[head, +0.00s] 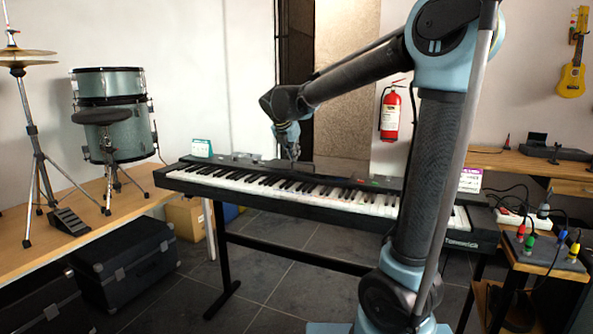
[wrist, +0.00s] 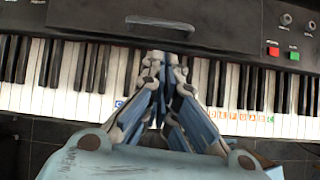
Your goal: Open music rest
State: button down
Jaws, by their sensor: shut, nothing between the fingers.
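The keyboard (head: 330,192) stands on a black stand. A dark, low panel, which appears to be the music rest (head: 300,165), lies along the middle of its top; it looks nearly flat. Whether the tips touch the panel I cannot tell.
Red and green buttons (wrist: 283,53) sit right of the panel. A small sign (head: 202,147) stands at the keyboard's left end, another (head: 470,180) towards the right. A side table with coloured plugs (head: 545,255) is at the right. Drums and a wooden bench (head: 80,225) are at the left.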

aim_at(299, 172)
jog(key=shift+n, duration=0.4)
jog(key=x, duration=0.3)
jog(key=a+x, duration=0.1)
jog(key=x, duration=0.6)
jog(key=shift+w+a+r, duration=0.15)
jog(key=shift+w+a, duration=0.05)
jog(key=shift+w, duration=0.15)
